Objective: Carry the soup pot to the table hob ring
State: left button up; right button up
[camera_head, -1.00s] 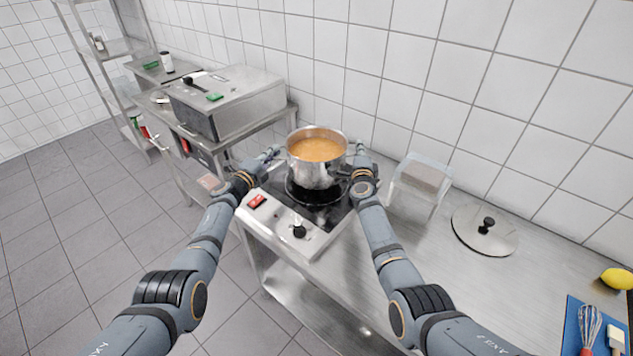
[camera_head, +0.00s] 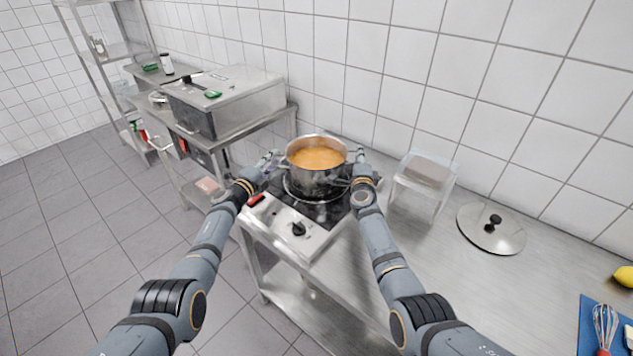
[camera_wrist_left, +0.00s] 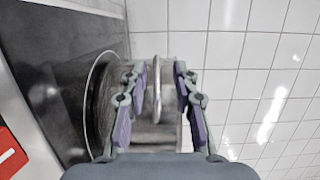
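The steel soup pot (camera_head: 315,180), filled with orange soup (camera_head: 316,158), stands upright on the round hob ring (camera_head: 292,193) of the black table hob. My left gripper (camera_head: 272,158) is at the pot's left side. In the left wrist view its fingers (camera_wrist_left: 157,85) are apart, with the loop handle (camera_wrist_left: 157,100) between them and a gap on each side. The hob ring's edge also shows there (camera_wrist_left: 91,100). My right gripper (camera_head: 361,158) is at the pot's right handle; its fingers are too small and partly hidden to read.
A clear stand (camera_head: 425,180) is right of the hob, with a lid (camera_head: 491,236) beyond it on the steel counter. A steel appliance (camera_head: 235,100) stands on the left table. A whisk (camera_head: 604,325) lies on a blue board at the far right. The counter's middle is clear.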

pick_arm(q)
jog(key=shift+s+f, duration=0.1)
pick_arm(e)
jog(key=shift+f, duration=0.1)
pick_arm(q)
jog(key=shift+s+a, duration=0.25)
jog(key=v, duration=1.1)
jog(key=shift+s, duration=0.15)
jog(key=shift+d, duration=0.1)
pick_arm(e)
jog(key=shift+s, duration=0.2)
jog(key=s, duration=0.3)
jog(key=s+a, duration=0.1)
jog(key=s, duration=0.3)
jog(key=s+a, duration=0.1)
jog(key=s, duration=0.3)
jog(key=shift+s, duration=0.25)
